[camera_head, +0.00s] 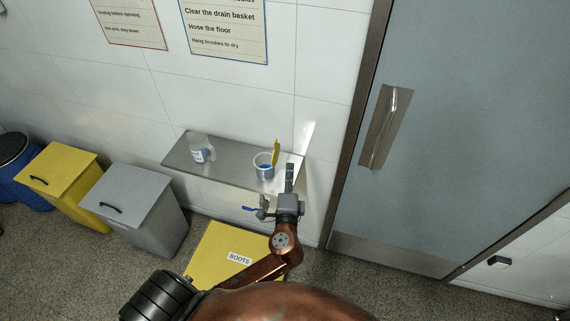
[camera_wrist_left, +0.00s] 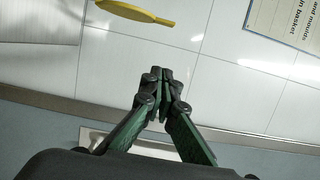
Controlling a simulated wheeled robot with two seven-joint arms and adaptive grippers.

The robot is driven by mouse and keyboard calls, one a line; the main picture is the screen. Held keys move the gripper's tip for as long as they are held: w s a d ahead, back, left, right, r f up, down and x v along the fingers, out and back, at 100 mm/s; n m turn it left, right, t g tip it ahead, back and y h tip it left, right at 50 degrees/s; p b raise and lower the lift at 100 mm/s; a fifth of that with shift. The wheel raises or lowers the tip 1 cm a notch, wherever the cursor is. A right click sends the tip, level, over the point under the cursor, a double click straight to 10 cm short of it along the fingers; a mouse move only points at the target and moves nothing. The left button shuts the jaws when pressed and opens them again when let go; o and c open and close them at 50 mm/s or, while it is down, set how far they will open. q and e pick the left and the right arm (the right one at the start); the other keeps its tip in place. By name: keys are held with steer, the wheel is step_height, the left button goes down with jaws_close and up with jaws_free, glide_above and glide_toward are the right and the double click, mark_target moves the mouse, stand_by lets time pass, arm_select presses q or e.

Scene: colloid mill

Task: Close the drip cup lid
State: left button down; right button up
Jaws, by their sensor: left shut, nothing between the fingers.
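The drip cup (camera_head: 262,172), a small pale cup with blue inside, stands on a steel wall shelf. Its yellow lid (camera_head: 276,151) stands up, open, on the cup's right side. In the left wrist view the yellow lid (camera_wrist_left: 135,12) shows nearly edge-on at the top, with a small tab at its right end. My left gripper (camera_head: 289,167) is just right of the cup and lid, apart from the lid. Its fingers (camera_wrist_left: 160,75) are shut and empty. My right gripper is not in view.
The steel shelf (camera_head: 225,167) also holds a clear bottle (camera_head: 201,150) at its left. A blue-handled valve (camera_head: 250,208) sits under the shelf. A yellow box marked BOOTS (camera_head: 222,246), a grey bin (camera_head: 137,200) and a yellow bin (camera_head: 62,180) stand below. A grey door (camera_head: 450,120) is at the right.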

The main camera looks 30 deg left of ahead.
mark_target(276, 152)
arm_select(q)
steer(key=w+a+p, duration=0.2)
steer(key=w+a, duration=0.4)
steer(key=a, duration=0.1)
steer(key=shift+w+a, duration=0.35)
steer(key=shift+a, duration=0.05)
